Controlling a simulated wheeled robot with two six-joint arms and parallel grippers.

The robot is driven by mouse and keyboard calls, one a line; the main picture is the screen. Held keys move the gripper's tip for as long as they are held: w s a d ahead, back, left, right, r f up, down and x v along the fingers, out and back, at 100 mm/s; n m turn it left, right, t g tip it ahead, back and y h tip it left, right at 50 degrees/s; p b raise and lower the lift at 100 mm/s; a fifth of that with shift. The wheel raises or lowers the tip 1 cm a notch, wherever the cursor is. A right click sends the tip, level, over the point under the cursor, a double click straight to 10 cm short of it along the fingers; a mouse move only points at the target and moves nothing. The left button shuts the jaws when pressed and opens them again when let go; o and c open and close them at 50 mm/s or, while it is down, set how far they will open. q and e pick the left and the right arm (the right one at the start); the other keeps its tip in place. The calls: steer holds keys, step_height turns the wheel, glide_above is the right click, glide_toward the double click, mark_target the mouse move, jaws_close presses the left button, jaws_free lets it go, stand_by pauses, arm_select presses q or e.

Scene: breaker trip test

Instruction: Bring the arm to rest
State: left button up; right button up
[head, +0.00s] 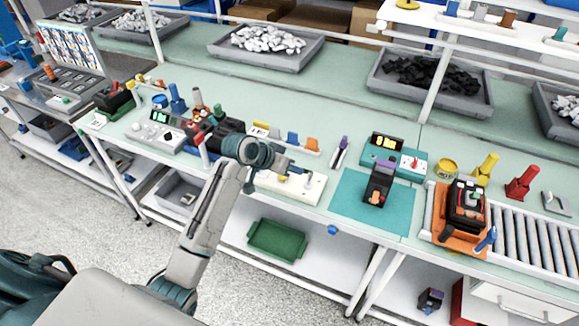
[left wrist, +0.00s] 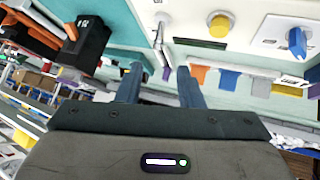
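My left arm reaches up from the bottom of the head view, and its gripper (head: 298,172) is above the white panel (head: 308,192) at the bench's front edge. In the left wrist view the two fingers (left wrist: 160,72) stand apart with nothing held between them. The panel's yellow button (left wrist: 219,25) and blue knob (left wrist: 297,42) show beyond them. A black breaker (head: 379,185) stands on the teal mat (head: 345,205), right of the gripper and apart from it. My right gripper is not in view.
A teal tester (head: 408,166) stands behind the mat. Another black device (head: 467,200) sits in an orange holder on the roller conveyor (head: 530,240) at right. Several parts stand left of the gripper, by the grey control box (head: 158,134). The bench behind is mostly clear up to the grey bins (head: 266,58).

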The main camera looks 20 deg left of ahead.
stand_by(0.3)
arm_select(q)
steer(key=s+a+f+n+g+y, duration=0.1)
steer(key=s+a+f+g+y, duration=0.15)
steer(key=s, duration=1.55)
steer(key=s+a+f+n+g+y, duration=0.1)
steer(key=s+f+y, duration=0.25)
steer(key=s, duration=1.55)
step_height(320, 180, down, 37)
steer(key=a+g+b, duration=0.2)
steer(key=a+b, duration=0.1)
steer(key=b, duration=0.1)
steer(key=s+a+f+b, duration=0.1)
steer(key=s+f+b, duration=0.2)
steer(key=s+f, duration=1.5)
step_height(320, 180, down, 3)
steer(key=shift+r+n+b, duration=0.1)
steer(key=shift+n+b, duration=0.2)
